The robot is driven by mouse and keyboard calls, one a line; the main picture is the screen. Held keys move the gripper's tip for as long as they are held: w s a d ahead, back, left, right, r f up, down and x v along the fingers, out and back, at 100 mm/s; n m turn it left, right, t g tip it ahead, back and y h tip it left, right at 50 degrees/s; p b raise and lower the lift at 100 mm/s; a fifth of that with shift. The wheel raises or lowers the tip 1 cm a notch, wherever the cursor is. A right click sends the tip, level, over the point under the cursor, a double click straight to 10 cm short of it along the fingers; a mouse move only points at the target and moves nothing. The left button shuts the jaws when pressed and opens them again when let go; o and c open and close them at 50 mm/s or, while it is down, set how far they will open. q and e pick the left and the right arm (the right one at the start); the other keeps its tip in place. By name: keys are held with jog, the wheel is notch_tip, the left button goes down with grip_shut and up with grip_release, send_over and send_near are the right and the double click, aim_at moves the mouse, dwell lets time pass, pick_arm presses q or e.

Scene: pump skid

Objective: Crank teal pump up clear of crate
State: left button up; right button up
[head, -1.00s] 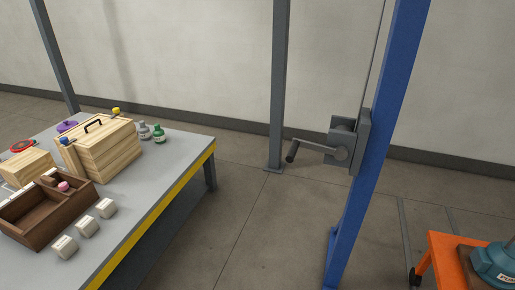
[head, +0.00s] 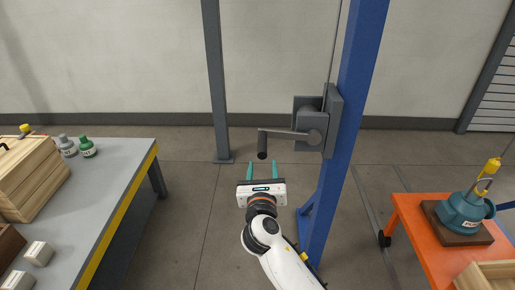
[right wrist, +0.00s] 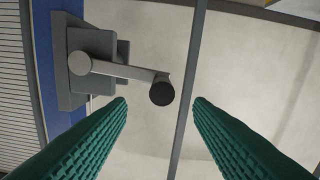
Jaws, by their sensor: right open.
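The winch (head: 314,122) is a grey box on the blue post (head: 349,110), with a cable running up from it. Its crank arm points left and ends in a dark handle (head: 262,146). My right gripper (head: 263,166) is open and empty, just below the handle in the head view. In the right wrist view the handle (right wrist: 162,90) lies ahead, between the two green fingers (right wrist: 160,105) and apart from them. The teal pump (head: 464,212) sits on a brown board on the orange cart, with a yellow hook at its top. My left gripper is not in view.
The orange cart (head: 407,212) stands at the right, with a wooden crate (head: 487,277) at its near end. A grey table (head: 110,170) with a yellow edge, wooden boxes and bottles stands at the left. A grey column (head: 216,85) rises behind. The floor between table and post is clear.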

aim_at(262, 149)
jog(key=w, duration=0.9)
jog(key=shift+w+a+f, duration=0.1)
grip_shut()
